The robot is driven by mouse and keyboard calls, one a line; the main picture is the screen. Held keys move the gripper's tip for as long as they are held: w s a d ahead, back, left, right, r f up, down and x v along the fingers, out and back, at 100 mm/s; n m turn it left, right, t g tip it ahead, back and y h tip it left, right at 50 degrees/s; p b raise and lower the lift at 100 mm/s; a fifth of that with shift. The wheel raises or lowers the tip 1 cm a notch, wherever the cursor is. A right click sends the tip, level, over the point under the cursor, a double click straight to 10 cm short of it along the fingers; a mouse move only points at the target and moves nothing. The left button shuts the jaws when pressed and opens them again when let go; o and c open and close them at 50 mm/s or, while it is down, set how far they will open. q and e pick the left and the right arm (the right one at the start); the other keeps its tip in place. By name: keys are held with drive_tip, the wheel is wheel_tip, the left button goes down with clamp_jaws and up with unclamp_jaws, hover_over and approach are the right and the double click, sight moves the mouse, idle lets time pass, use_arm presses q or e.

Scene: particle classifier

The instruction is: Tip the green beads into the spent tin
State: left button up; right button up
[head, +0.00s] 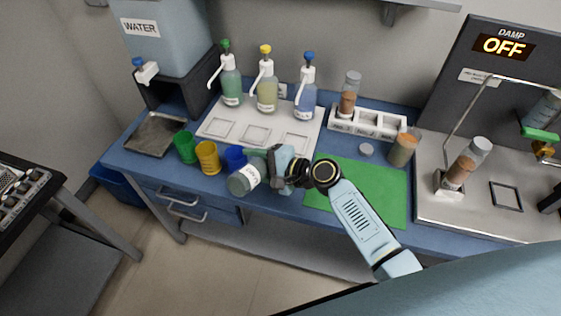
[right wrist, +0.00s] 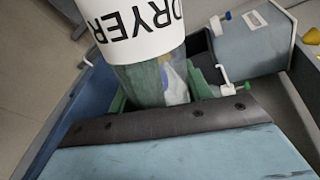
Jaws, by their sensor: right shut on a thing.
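My right gripper (head: 268,160) is shut on a clear jar (head: 239,184) with a white label reading DRYER. The jar is held tilted near the front edge of the blue bench, in front of the blue cup. In the right wrist view, the jar (right wrist: 150,82) sits between the green-tipped fingers, and its label is upside down. Its contents look grey-green, but I cannot make out single beads. A shallow grey metal tray (head: 155,135) lies at the bench's left end; I see no label naming it the spent tin. My left gripper is not in view.
Green (head: 185,147), yellow (head: 208,157) and blue (head: 235,157) cups stand beside the jar. Behind are a white board (head: 213,131) and several pump bottles. A WATER tank (head: 165,40) stands at the back left. A green mat (head: 384,187) lies right of the gripper.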

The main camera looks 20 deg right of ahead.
drive_tip(key=shift+w+d+r+m+y+p, duration=0.2)
drive_tip(key=shift+w+d+r+m+p, duration=0.15)
drive_tip(key=shift+r+m, duration=0.2)
drive_tip(key=shift+w+d+r+m+y+p, duration=0.1)
drive_tip(key=shift+d+r+m+y+p, duration=0.1)
drive_tip(key=shift+r+m+p, duration=0.3)
idle(2.5)
